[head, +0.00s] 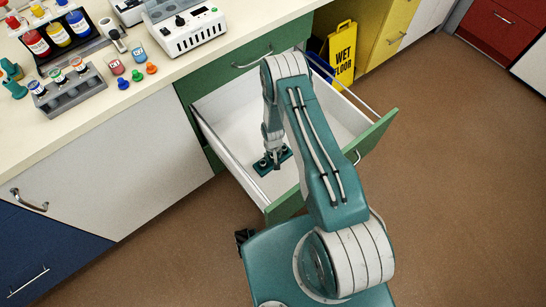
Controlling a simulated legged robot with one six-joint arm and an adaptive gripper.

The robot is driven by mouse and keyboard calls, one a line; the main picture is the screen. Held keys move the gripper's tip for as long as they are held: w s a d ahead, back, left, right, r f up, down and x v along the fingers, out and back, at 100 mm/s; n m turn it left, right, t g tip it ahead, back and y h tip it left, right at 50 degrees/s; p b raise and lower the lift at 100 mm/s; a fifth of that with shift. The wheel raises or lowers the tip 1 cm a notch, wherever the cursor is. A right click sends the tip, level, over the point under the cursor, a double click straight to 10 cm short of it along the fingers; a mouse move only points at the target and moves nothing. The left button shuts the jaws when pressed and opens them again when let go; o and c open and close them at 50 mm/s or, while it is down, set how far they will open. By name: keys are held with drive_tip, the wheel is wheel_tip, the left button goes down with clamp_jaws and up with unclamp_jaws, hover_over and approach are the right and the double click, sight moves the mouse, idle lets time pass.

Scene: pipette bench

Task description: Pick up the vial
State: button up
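Two more small containers that look like vials, one reddish (117,67) and one blue-labelled (138,56), stand loose to the right of the rack. I cannot tell which vial the task means. My gripper (276,165) points down inside the open white drawer (238,110), far from the rack. It is small and dark in view, and its fingers are not clear. No vial is visible in the drawer; my arm hides part of it.
The green-fronted drawer (378,134) juts out below the counter (60,125). Coloured knobs (137,75), a dark rack with large bottles (57,32) and a white instrument (190,35) stand on the counter. A yellow wet-floor sign (343,52) stands behind the drawer. The brown floor at right is clear.

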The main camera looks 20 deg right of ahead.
drive_tip(key=c, duration=0.3)
